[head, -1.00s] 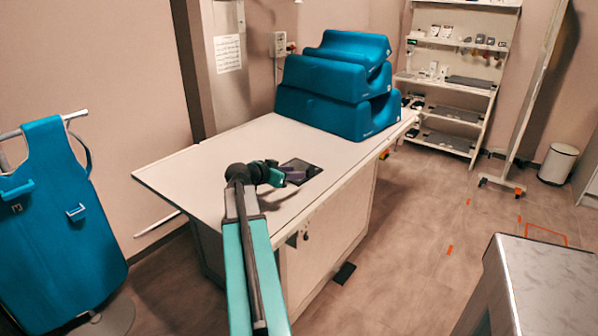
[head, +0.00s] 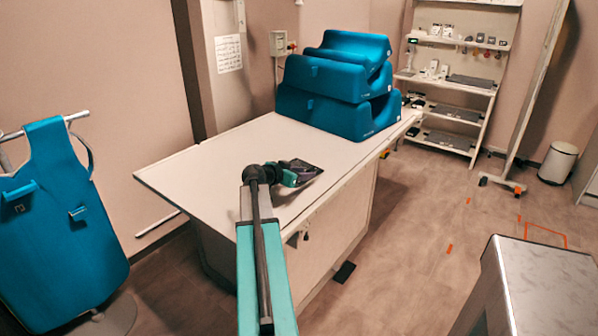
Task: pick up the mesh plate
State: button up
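A dark, flat square piece, which looks like the mesh plate (head: 313,168), lies on the white table (head: 215,165) near its middle. My arm reaches in from the front, and my gripper (head: 300,175) is at the plate's near left side, covering part of it. The fingers are small and dark against the plate. I cannot tell whether they are open or shut, or whether they touch the plate.
Stacked blue foam cushions (head: 325,105) fill the table's far end. A blue apron (head: 55,210) hangs on a stand at left. A shelf unit (head: 460,85) with small items stands at back right. A grey-topped counter (head: 545,280) is at front right.

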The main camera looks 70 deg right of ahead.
jog(key=shift+x, duration=1.25)
jog(key=shift+r, duration=0.1)
grip_shut()
